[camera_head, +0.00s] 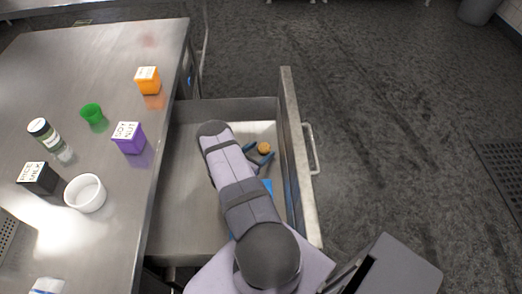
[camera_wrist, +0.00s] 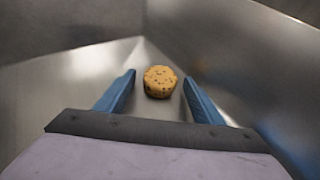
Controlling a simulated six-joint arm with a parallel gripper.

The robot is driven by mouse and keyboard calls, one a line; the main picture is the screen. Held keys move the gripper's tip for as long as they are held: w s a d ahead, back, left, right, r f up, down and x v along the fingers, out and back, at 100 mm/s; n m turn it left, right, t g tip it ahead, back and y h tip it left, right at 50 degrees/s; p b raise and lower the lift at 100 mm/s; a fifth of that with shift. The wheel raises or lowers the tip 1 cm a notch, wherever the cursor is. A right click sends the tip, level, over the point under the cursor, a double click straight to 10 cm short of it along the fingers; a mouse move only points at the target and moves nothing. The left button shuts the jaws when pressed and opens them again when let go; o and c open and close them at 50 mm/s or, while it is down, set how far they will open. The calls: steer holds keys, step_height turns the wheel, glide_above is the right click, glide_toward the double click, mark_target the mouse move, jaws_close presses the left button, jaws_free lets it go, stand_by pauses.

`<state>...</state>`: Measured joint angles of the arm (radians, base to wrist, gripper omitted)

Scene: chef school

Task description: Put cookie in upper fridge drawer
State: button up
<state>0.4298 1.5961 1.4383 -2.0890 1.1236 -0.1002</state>
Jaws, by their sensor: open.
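The cookie (camera_head: 264,148) is small, round and golden brown, and it lies on the floor of the open drawer (camera_head: 180,215). In the wrist view the cookie (camera_wrist: 159,81) shows dark specks on top and sits between and slightly beyond the fingertips. My gripper (camera_head: 259,156) reaches down into the drawer, with its blue fingers apart. In the wrist view my gripper (camera_wrist: 160,88) is open, with a gap between each finger and the cookie. My arm hides part of the drawer floor.
A steel counter (camera_head: 100,45) stands left of the drawer. On it are an orange box (camera_head: 147,81), a green cup (camera_head: 92,114), a purple box (camera_head: 129,139), a jar (camera_head: 45,136), a black carton (camera_head: 38,180) and a white bowl (camera_head: 86,194). The drawer front (camera_head: 300,160) stands right of my gripper.

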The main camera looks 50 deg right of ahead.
steer(key=p+v, duration=0.4)
steer(key=v, duration=0.6)
steer(key=shift+d+r+p, duration=0.1)
steer(key=shift+p, duration=0.25)
steer(key=shift+v, duration=0.9)
steer(key=s+a+r+m+g+y, duration=0.25)
steer(key=r+m, duration=0.25)
steer(key=r, duration=0.3)
steer(key=s+a+r+m+g+y, duration=0.1)
steer(key=s+a+r+m+g, duration=0.2)
steer(key=r, duration=0.5)
steer(key=s+a+r+m+t+y, duration=0.1)
steer(key=s+a+r+m+y, duration=0.1)
steer(key=a, duration=0.5)
steer(key=s+a+r+m+t+y, duration=0.1)
steer(key=s+a+r+m+y, duration=0.1)
steer(key=a+r+m+y, duration=0.2)
steer(key=s+a+r+m+t+y, duration=0.2)
steer(key=s+a+r+m+y, duration=0.1)
steer(key=a, duration=0.8)
step_height(320, 180, up, 4)
steer(key=shift+f+m+y, duration=0.15)
steer(key=shift+m+y, duration=0.3)
steer(key=shift+m, duration=0.75)
steer(key=shift+s+p, duration=0.1)
steer(key=shift+p, duration=0.2)
